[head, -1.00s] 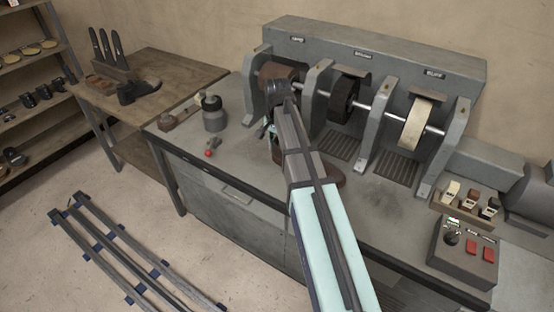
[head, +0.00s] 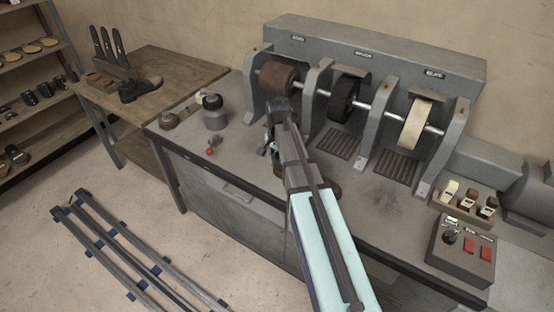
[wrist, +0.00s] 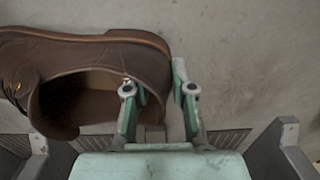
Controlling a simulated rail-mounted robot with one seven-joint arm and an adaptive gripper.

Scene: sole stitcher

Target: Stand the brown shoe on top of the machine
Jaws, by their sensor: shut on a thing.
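The brown shoe (wrist: 100,55) fills the left of the wrist view, with its opening facing my camera and its heel at the right. My gripper (wrist: 155,78) is shut on its heel wall, with one finger inside the opening and the other outside. My gripper is partly hidden there too. The grey machine (head: 375,58) stands along the back of the bench. I cannot tell whether the shoe touches the bench.
The machine has a brown roller (head: 279,79), a black wheel (head: 343,99) and a pale wheel (head: 416,123) between uprights. A grey pot (head: 214,117) stands left on the bench. A control box (head: 461,250) is at right.

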